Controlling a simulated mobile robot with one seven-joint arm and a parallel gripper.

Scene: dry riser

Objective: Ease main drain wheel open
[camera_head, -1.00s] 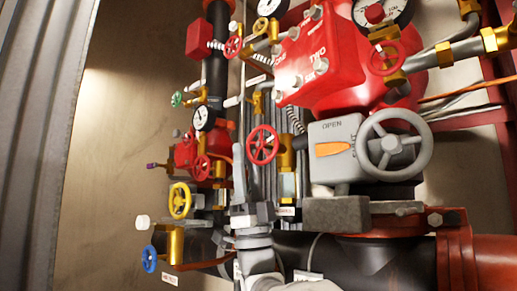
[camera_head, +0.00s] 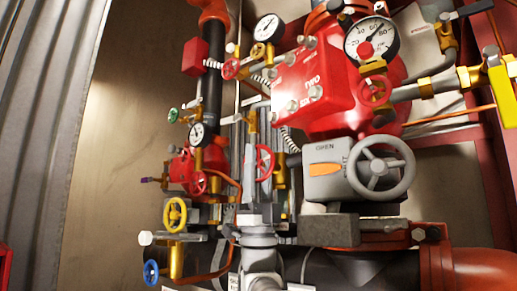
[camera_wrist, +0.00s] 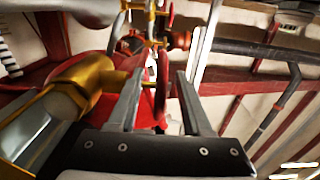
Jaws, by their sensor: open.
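A red handwheel (camera_head: 266,163) on a brass valve stands in the middle of the pipework. In the wrist view a red wheel (camera_wrist: 162,80) shows nearly edge-on between my two fingers. My gripper (camera_head: 251,140) is open and points up beside the red handwheel in the head view; its fingers (camera_wrist: 159,78) lie on either side of the rim, and I cannot tell whether they touch it. No readable label shows which wheel is the main drain. A brass valve part (camera_wrist: 85,83) is close to the left finger in the wrist view.
A grey handwheel (camera_head: 381,169) and grey box marked OPEN are at right. A yellow wheel (camera_head: 175,215) and blue wheel (camera_head: 151,272) are at lower left. A red valve body (camera_head: 313,85) and a gauge (camera_head: 371,40) crowd above. The left wall is bare.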

